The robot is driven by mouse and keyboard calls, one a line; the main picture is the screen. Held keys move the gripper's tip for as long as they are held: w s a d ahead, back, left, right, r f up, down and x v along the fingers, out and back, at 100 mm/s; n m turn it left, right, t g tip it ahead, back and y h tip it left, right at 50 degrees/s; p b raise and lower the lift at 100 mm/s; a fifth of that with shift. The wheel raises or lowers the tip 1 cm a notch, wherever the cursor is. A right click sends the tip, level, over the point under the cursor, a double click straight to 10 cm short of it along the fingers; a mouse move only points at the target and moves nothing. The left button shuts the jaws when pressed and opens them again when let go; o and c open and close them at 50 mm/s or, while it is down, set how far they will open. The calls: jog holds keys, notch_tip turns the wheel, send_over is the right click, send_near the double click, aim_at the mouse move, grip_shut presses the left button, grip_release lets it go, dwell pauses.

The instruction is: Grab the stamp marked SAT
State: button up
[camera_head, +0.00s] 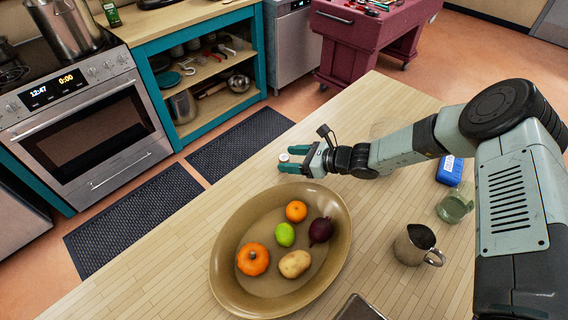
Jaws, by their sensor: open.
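My gripper (291,159) is at the far edge of the wooden counter, pointing left, with its two teal fingers apart. A small round object (284,157) with a pale top sits at the fingertips, roughly between them. It may be a stamp, but it is too small to read any marking. I cannot tell whether the fingers touch it. No lettering SAT is legible anywhere in view.
A large oval bowl (222,262) with several fruits and vegetables is just in front of my gripper. A metal pitcher (417,245), a green glass jar (455,208) and a blue box (450,170) stand at right. The counter's left front (150,290) is clear.

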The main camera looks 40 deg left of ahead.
aim_at(287, 158)
jog(key=x, duration=0.5)
jog(key=shift+w+f, duration=0.25)
jog(key=shift+c, duration=0.3)
jog(key=c, duration=1)
jog(key=shift+r, duration=0.1)
